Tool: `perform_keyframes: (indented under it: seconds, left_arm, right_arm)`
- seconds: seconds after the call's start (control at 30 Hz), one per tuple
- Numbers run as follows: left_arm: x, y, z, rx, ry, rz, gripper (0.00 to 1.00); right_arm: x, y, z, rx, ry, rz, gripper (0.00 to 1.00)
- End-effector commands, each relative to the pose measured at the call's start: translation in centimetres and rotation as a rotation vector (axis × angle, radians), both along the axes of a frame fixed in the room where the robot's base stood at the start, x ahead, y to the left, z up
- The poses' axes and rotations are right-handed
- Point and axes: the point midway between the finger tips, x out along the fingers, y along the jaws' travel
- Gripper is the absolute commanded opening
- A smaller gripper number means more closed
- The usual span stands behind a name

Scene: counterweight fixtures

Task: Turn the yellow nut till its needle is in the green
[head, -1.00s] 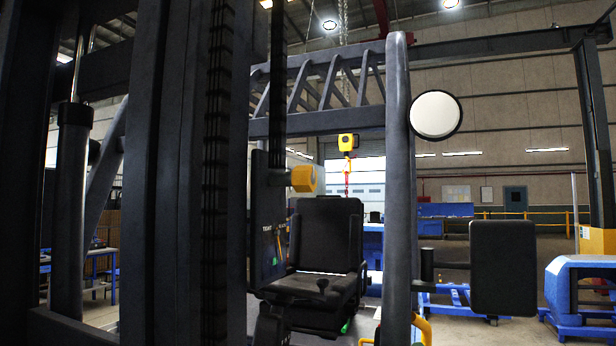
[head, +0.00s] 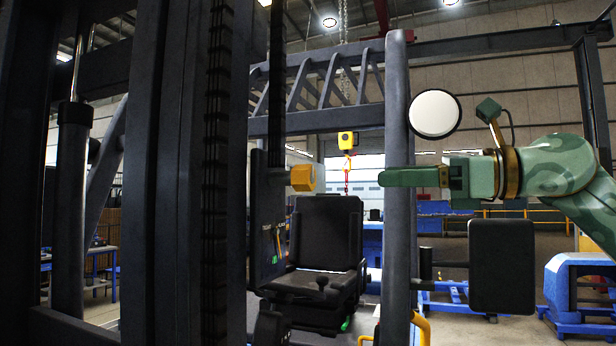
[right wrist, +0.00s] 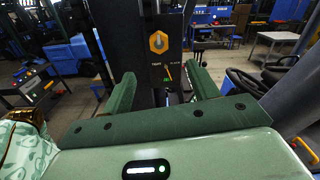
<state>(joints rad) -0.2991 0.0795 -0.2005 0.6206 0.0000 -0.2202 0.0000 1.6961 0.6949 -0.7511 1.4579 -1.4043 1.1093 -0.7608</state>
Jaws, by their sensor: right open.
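The yellow nut (head: 303,178) is six-sided and sticks out to the right from a dark upright panel (head: 266,215). In the right wrist view the nut (right wrist: 158,42) faces me, ahead of and between the two fingers. My left gripper is out of view.
A dark post (head: 398,110) stands close to my right gripper. A round mirror (head: 435,114) and a dark square pad (head: 502,266) are near my right arm. A black seat (head: 326,235) is below the nut. A thick dark mast (head: 180,180) fills the left.

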Motion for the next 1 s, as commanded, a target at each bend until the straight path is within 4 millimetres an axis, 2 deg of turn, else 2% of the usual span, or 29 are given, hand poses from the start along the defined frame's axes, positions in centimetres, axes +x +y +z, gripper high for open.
perform_keyframes:
  seconds: [0.3, 0.5, 0.7, 0.97, 1.0]
  left_arm:
    - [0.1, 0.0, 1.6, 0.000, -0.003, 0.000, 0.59]
    - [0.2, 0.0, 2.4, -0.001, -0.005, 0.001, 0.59]
    - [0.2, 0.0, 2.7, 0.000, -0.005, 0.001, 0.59]
    - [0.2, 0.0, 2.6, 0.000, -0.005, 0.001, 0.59]
    - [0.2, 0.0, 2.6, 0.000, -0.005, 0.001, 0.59]
  right_arm:
    - [3.0, 7.6, 0.3, 0.002, 0.001, 0.004, 0.59]
    - [4.5, 11.2, 0.2, 0.002, 0.002, 0.004, 0.59]
    - [5.2, 12.7, 0.1, 0.004, 0.002, 0.002, 0.59]
    - [5.3, 12.9, 0.0, 0.003, 0.002, 0.002, 0.59]
    - [5.3, 12.9, 0.0, 0.003, 0.002, 0.002, 0.57]
